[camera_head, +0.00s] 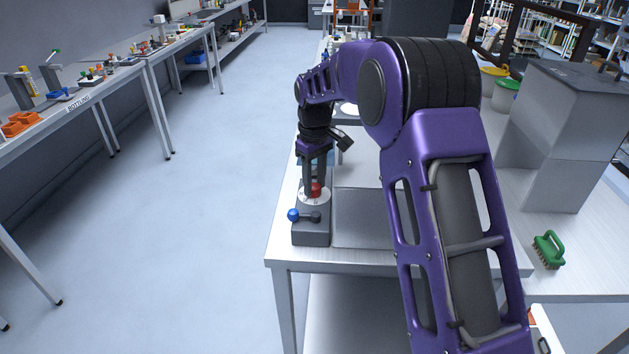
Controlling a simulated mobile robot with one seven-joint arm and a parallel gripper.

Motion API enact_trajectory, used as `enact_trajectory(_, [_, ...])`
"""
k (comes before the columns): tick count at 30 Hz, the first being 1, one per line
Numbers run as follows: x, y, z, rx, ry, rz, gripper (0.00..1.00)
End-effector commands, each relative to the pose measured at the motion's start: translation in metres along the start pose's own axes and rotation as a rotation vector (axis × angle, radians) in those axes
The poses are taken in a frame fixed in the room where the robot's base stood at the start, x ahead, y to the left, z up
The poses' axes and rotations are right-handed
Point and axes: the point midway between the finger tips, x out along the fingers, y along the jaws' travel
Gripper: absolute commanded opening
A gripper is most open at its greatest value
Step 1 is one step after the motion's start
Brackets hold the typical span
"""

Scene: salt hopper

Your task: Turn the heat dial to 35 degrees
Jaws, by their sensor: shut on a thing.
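The heat dial, a red knob (316,190) on a round white scale plate (306,197), sits on top of a dark grey control box (312,237) near the left edge of the table. My gripper (316,186) points straight down over the box, its two fingers around the red knob, shut on it. The fingers and wrist hide part of the knob and plate. The scale marks and the knob's pointer are too small to read. A lever with a blue ball end (293,215) lies on the same box, in front of the dial and apart from my gripper.
A flat grey plate (362,225) lies right of the control box on the metal table (350,262). A tall grey housing (551,140) and a green brush (549,249) stand further right. My arm covers the table's middle. The floor to the left is clear.

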Motion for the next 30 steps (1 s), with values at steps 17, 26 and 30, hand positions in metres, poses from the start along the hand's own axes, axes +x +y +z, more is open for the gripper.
enact_trajectory(17, [0.000, 0.000, 0.000, -0.002, 0.001, 0.000, 0.72])
enact_trajectory(26, [-0.034, 0.001, -0.001, -0.001, 0.005, 0.002, 0.72])
enact_trajectory(30, [-0.069, 0.001, -0.001, -0.001, 0.006, 0.003, 0.72])
